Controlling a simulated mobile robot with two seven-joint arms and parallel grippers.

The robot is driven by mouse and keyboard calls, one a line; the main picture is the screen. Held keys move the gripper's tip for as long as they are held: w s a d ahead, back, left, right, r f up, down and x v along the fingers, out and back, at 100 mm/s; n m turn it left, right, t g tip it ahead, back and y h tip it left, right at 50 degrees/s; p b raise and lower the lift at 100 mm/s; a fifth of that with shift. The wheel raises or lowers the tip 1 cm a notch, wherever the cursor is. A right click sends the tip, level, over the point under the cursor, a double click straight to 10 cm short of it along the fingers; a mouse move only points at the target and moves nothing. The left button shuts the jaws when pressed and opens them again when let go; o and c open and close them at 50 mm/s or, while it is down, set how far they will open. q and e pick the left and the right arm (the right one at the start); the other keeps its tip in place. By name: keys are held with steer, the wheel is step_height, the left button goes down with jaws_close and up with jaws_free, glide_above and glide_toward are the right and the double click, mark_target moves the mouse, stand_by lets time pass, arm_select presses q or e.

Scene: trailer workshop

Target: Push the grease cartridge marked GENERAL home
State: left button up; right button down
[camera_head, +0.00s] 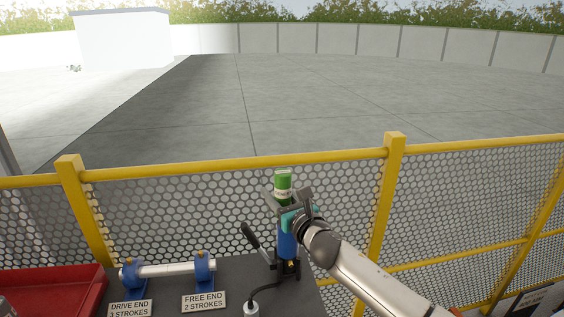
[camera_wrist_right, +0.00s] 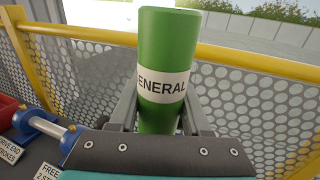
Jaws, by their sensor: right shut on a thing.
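The green grease cartridge (camera_head: 283,178) has a white label band, and the wrist view shows the letters "ENERAL" on the cartridge (camera_wrist_right: 162,60). It stands upright above the blue barrel (camera_head: 287,246) of the grease gun on the bench. My right gripper (camera_head: 286,196) is shut on the cartridge, one finger on each side, just over the barrel. Its fingers and hand hide the cartridge's lower end and the barrel's mouth, so I cannot tell how far in the cartridge sits. My left gripper is in neither view.
The gun's black lever (camera_head: 251,236) leans out to its left. A shaft (camera_head: 175,269) rests on blue bearing blocks, with signs (camera_head: 204,302) in front. A red tray (camera_head: 60,292) is at far left. A yellow-railed mesh fence (camera_head: 170,206) stands close behind the bench.

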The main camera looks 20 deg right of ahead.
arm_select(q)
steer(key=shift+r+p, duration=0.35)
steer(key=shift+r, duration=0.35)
arm_select(e)
steer(key=shift+w+d+r, duration=0.95)
steer(key=shift+d+r, duration=0.15)
steer(key=shift+d, duration=0.05)
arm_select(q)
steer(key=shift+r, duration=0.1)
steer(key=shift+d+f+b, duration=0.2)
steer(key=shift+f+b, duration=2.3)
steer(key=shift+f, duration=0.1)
arm_select(e)
steer(key=shift+f, duration=2.95)
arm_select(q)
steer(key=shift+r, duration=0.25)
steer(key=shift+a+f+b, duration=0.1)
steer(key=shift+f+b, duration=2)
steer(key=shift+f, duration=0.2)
arm_select(e)
steer(key=shift+s+f, duration=0.1)
steer(key=shift+f, duration=2.4)
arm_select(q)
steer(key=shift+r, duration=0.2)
arm_select(e)
steer(key=shift+r, duration=0.1)
